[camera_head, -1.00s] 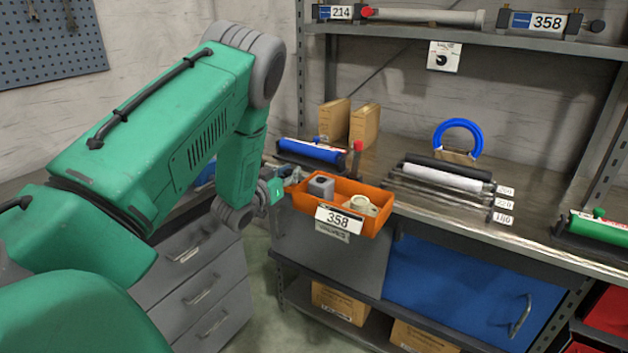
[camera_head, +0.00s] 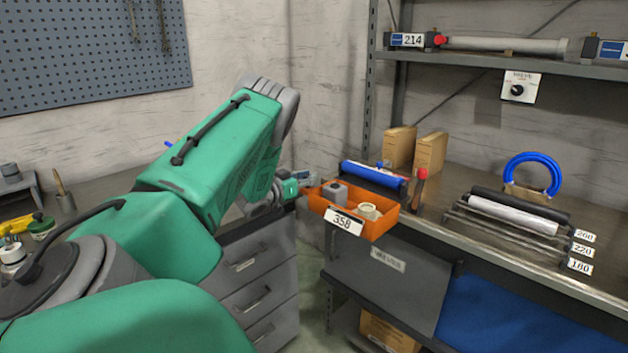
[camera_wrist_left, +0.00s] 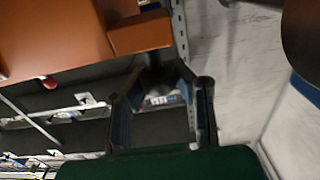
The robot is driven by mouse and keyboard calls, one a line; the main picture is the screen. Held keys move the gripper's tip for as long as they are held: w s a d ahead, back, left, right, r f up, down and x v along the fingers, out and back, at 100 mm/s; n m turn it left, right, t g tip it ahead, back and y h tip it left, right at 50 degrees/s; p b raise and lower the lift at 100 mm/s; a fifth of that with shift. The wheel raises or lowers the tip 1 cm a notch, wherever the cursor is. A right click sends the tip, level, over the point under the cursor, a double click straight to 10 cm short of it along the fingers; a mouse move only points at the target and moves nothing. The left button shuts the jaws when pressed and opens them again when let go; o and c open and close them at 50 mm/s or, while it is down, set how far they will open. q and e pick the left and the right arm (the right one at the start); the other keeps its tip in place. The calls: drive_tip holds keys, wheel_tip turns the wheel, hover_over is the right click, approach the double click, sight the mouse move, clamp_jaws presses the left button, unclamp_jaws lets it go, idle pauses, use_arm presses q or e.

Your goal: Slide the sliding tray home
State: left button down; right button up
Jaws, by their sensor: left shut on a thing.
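The orange tray (camera_head: 366,230) with a white 358 label is in the middle of the head view, at the left end of the bench's front edge. It holds a grey block (camera_head: 335,193) and a pale round part (camera_head: 368,211). My left gripper (camera_head: 300,186) is at the tray's left end, shut on it. In the left wrist view the tray (camera_wrist_left: 55,40) fills the upper left, and my left gripper (camera_wrist_left: 158,75) meets its end block. The exact finger contact is dark. My right gripper is not in view.
A rack of rods (camera_head: 515,215) stands to the right. Grey drawers (camera_head: 262,290) are below left. Bare bench lies between post and rack.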

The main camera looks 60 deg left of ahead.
use_arm(q)
drive_tip(key=shift+s+a+f, duration=0.25)
drive_tip(key=shift+s+a, duration=0.1)
drive_tip(key=shift+a, duration=0.05)
drive_tip(key=c, duration=1.3)
unclamp_jaws()
drive_tip(key=shift+o, duration=0.2)
drive_tip(key=shift+a, duration=0.2)
drive_tip(key=v, duration=1.2)
